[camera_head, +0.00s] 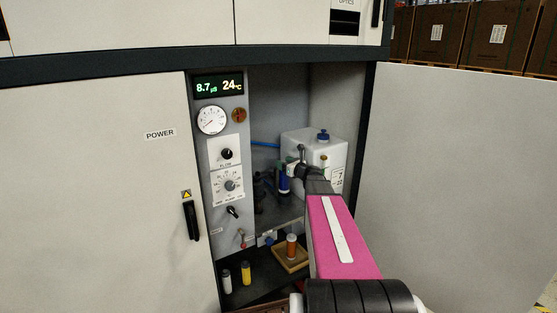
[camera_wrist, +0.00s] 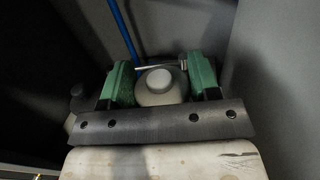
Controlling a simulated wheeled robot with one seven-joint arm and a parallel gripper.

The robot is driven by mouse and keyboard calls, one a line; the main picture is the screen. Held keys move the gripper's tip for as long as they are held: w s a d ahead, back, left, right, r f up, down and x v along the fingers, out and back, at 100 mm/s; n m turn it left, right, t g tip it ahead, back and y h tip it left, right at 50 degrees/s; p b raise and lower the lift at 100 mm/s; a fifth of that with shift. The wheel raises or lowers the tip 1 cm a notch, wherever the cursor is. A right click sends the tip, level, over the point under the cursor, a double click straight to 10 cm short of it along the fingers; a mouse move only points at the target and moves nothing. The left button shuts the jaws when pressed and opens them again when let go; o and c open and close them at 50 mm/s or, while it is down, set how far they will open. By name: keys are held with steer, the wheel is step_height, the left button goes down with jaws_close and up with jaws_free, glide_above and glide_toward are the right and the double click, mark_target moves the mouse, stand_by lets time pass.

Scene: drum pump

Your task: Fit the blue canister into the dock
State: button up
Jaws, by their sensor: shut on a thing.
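The blue canister (camera_head: 284,182) is upright inside the open cabinet, left of a white jug. My gripper (camera_head: 292,169) is at its top, at the end of my arm reaching in from the front. In the wrist view, the green finger pads of my gripper (camera_wrist: 160,82) are shut on either side of a pale grey rounded top with a round cap, which appears to be the canister's. The canister's lower end is hard to make out against dark fittings (camera_head: 260,190) beside it. I cannot pick out the dock clearly, or tell whether the canister touches it.
The white jug (camera_head: 312,148) with a blue cap stands close behind the gripper. A gauge panel (camera_head: 226,165) bounds the left and an open door (camera_head: 450,180) the right. Below, a white bottle (camera_head: 227,281), a yellow bottle (camera_head: 246,273) and a wooden tray (camera_head: 300,262) with an amber bottle (camera_head: 291,246) stand.

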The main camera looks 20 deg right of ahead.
steer(key=shift+w+d+f+h, duration=0.1)
steer(key=shift+w+d+h, duration=0.1)
steer(key=shift+w, duration=0.3)
steer(key=shift+w+d+f+h, duration=0.1)
steer(key=shift+w+d, duration=0.1)
steer(key=shift+w, duration=0.25)
steer(key=shift+f, duration=3.1)
steer(key=o, duration=1.6)
steer(key=shift+s, duration=0.1)
steer(key=shift+s, duration=0.1)
steer(key=v, duration=1)
steer(key=shift+s+d+f, duration=0.15)
steer(key=shift+s+f, duration=0.05)
steer(key=shift+s, duration=0.1)
